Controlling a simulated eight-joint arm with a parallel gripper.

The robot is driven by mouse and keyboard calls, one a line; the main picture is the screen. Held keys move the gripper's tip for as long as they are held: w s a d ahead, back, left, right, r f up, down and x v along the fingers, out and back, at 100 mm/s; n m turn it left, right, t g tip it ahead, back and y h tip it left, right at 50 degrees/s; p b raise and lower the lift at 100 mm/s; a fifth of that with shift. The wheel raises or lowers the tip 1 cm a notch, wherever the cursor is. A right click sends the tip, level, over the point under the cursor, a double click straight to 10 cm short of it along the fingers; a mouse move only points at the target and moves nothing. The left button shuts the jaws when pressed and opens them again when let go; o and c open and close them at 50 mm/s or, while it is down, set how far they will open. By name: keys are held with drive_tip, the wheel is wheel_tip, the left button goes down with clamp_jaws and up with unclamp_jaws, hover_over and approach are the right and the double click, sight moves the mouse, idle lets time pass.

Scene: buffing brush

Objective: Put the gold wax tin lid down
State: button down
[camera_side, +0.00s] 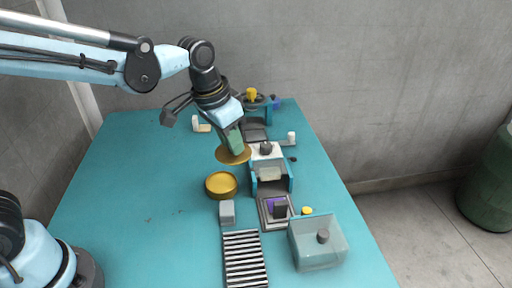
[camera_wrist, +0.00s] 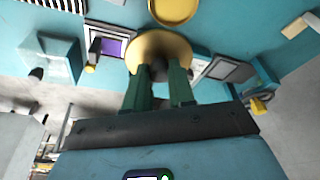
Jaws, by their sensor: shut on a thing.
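The gold wax tin lid (camera_side: 233,154) is a flat gold disc held in the air, slightly tilted, over the teal table. My gripper (camera_side: 236,142) is shut on it from above. In the wrist view the green fingers of my gripper (camera_wrist: 160,75) close on a dark knob in the middle of the lid (camera_wrist: 150,45); the grip is partly hidden behind the fingers. The open round gold tin (camera_side: 221,185) stands on the table below and slightly left of the lid, apart from it. The tin also shows at the top of the wrist view (camera_wrist: 175,10).
Right of the tin are a white and blue machine (camera_side: 268,170), a tray with a purple pad (camera_side: 276,208) and a clear bin (camera_side: 318,243). A grey block (camera_side: 227,212) and a striped rack (camera_side: 245,260) stand in front. The table's left side (camera_side: 130,200) is clear.

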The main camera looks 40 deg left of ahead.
drive_tip(key=shift+n, duration=0.4)
drive_tip(key=w+a+f, duration=0.2)
drive_tip(key=a, duration=0.2)
drive_tip(key=w+a+f, duration=0.2)
drive_tip(key=a+f, duration=0.1)
drive_tip(key=a, duration=0.1)
drive_tip(key=w+a+f, duration=0.2)
drive_tip(key=w+a, duration=0.1)
drive_tip(key=a, duration=0.1)
drive_tip(key=shift+w+f, duration=0.1)
drive_tip(key=shift+f, duration=2.2)
drive_tip(key=shift+f, duration=0.15)
drive_tip(key=c, duration=1)
unclamp_jaws()
drive_tip(key=shift+o, duration=0.2)
